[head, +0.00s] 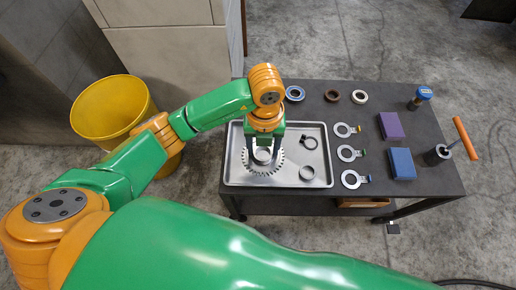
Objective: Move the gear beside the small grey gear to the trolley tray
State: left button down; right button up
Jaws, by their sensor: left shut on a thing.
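A grey toothed gear (262,170) shows below my left gripper (264,155) in the head view. My left gripper points down over the left part of the metal tray (235,177) and is shut on the gear. The gripper covers part of the gear's far side. I cannot tell whether the gear touches the tray floor. A small grey ring (306,173) lies in the tray to the right of the gear; I cannot make out teeth on it. My right gripper is not in view.
The dark trolley top (430,185) also carries flat ring plates (347,153), a purple box (391,126), a blue box (401,164), several bearings (295,93) and an orange-handled tool (465,137). A yellow bin (112,110) stands left.

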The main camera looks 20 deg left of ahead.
pick_arm(q)
jog(key=w+a+f, duration=0.1)
jog(key=w+a+f+b, duration=0.1)
jog(key=f, duration=0.1)
jog(key=w+a+f, duration=0.1)
jog(key=f, duration=0.1)
jog(key=shift+w+a+f, duration=0.1)
jog(key=shift+w+f, duration=0.15)
jog(key=shift+w, duration=0.05)
jog(key=shift+w+a+f+b, duration=0.1)
jog(key=shift+w+f+b, duration=0.1)
jog(key=shift+f, duration=0.7)
jog(key=shift+w+a+f+b, duration=0.1)
jog(key=shift+f+b, duration=0.05)
jog(key=shift+f, duration=0.7)
jog(key=shift+s, duration=0.1)
jog(key=shift+f, duration=0.15)
jog(key=shift+c, duration=0.6)
grip_release()
notch_tip(320, 180, up, 12)
jog(key=p, duration=0.1)
jog(key=shift+p, duration=0.3)
